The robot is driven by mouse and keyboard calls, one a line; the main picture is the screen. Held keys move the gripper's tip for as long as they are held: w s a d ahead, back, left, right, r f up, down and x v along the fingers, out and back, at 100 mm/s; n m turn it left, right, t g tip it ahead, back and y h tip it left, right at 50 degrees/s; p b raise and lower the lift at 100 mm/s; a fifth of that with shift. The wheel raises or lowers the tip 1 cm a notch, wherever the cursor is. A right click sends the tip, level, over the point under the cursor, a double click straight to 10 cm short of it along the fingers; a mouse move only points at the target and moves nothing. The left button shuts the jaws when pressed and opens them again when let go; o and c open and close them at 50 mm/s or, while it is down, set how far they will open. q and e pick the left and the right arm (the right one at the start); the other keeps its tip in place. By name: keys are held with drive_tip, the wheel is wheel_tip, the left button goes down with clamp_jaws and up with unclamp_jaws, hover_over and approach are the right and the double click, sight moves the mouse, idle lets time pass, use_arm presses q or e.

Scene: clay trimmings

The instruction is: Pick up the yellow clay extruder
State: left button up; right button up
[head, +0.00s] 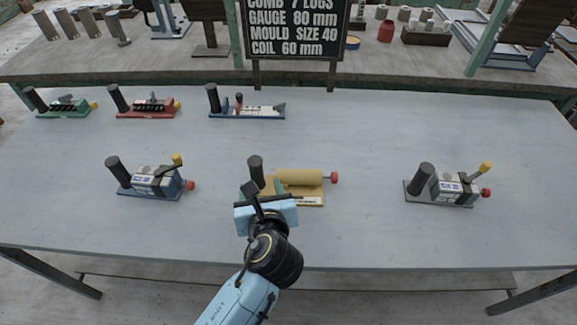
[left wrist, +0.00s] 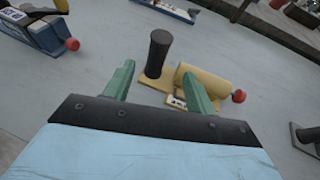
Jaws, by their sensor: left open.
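The yellow clay extruder (head: 299,177) lies on the front middle of the table, with a yellow barrel, a yellow base, a red knob at its right end and a black upright post at its left. It also shows in the left wrist view (left wrist: 205,84), just beyond the fingers. My left gripper (left wrist: 156,86) is open and empty, its green fingers spread, with the black post (left wrist: 158,54) seen between and beyond them. In the head view my left gripper (head: 262,190) hides part of the extruder's left side. I cannot tell whether the fingers touch it. My right gripper is not in view.
A blue-based tool (head: 150,194) stands to the left and a grey-based tool (head: 440,204) to the right, both with black posts. Green (head: 63,114), red (head: 148,113) and blue (head: 247,116) tools line the back left. A dark sign (head: 297,30) stands behind.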

sight(257, 175)
use_arm(q)
drive_tip(key=b+x, duration=0.1)
drive_tip(key=x, duration=0.5)
drive_tip(key=shift+w+a+f, duration=0.1)
drive_tip(key=shift+f, duration=0.1)
drive_tip(key=shift+w+a+f+b, duration=0.1)
drive_tip(key=shift+w+f+b, duration=0.1)
drive_tip(key=shift+w+b, duration=0.2)
drive_tip(key=x, duration=0.2)
drive_tip(key=b+x, duration=0.1)
drive_tip(key=shift+w+f, duration=0.25)
drive_tip(key=shift+f, duration=0.25)
drive_tip(key=shift+w+a+f+b, duration=0.1)
drive_tip(key=shift+w+a+b, duration=0.05)
drive_tip(key=shift+w+b, duration=0.15)
drive_tip(key=shift+w, duration=0.15)
drive_tip(key=c, duration=0.6)
clamp_jaws()
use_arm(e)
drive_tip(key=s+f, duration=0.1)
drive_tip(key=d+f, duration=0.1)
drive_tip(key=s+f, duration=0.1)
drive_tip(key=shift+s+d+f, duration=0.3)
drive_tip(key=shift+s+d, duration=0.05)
